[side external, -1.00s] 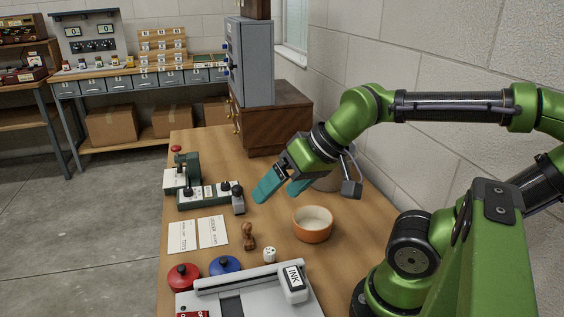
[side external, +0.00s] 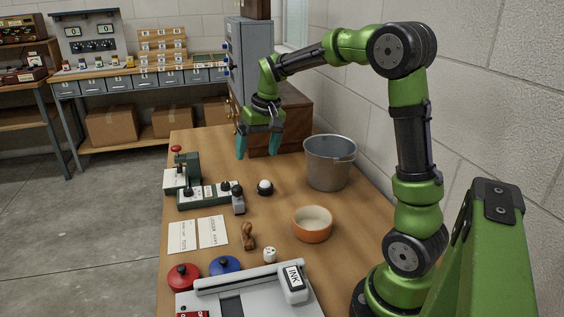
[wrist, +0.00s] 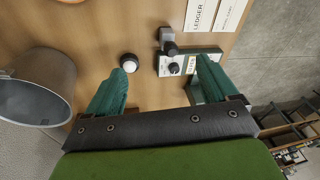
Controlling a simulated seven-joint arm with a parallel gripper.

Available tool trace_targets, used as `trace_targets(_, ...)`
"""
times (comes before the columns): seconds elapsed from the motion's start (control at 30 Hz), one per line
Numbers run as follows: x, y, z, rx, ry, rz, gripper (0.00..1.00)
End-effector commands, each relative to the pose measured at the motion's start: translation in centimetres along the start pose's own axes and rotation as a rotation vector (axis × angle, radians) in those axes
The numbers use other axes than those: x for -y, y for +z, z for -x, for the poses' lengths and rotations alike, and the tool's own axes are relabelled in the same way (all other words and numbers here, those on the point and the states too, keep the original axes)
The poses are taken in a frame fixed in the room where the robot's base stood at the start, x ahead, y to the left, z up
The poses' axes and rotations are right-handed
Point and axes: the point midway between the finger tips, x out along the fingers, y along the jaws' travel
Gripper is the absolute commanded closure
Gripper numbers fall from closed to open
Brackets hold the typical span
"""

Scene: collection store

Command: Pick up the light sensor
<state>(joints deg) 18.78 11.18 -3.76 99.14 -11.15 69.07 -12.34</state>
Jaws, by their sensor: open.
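A small white dome on a dark round base, which looks like the light sensor (side external: 265,186), stands on the wooden table between the metal bucket and the green switch unit. It also shows in the wrist view (wrist: 129,61), just beyond the tip of the left finger. My gripper (side external: 257,150) is open, with teal fingers pointing down and nothing between them. It hangs above the table, behind the dome and apart from it. In the wrist view, my gripper (wrist: 163,72) has its fingers spread wide, with part of the switch unit showing between and beyond them.
A metal bucket (side external: 329,165) stands right of the dome, and an orange bowl (side external: 312,226) is in front. A green switch unit (side external: 205,195) with a grey-topped piece lies left. A wooden cabinet (side external: 291,120) stands behind my gripper. Cards, a stamp and ink pads lie nearer.

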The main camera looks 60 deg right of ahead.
Motion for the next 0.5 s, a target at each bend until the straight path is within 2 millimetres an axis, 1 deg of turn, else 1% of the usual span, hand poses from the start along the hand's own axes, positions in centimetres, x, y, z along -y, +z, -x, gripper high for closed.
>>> trace_targets(0.03,-1.4,-2.1,-1.3,0.03,0.024,-0.008,0.14)
trace_targets(0.1,-3.3,-4.5,-2.8,0.066,0.055,-0.006,0.14)
trace_targets(0.2,-6.0,-7.6,-4.9,0.116,0.094,0.006,0.14)
trace_targets(0.3,-8.1,-9.9,-6.3,0.153,0.122,0.032,0.14)
trace_targets(0.4,-9.0,-11.4,-6.4,0.169,0.135,0.067,0.14)
trace_targets(0.47,-8.8,-12.0,-5.7,0.166,0.138,0.094,0.14)
trace_targets(0.5,-8.7,-12.3,-4.9,0.159,0.137,0.11,0.14)
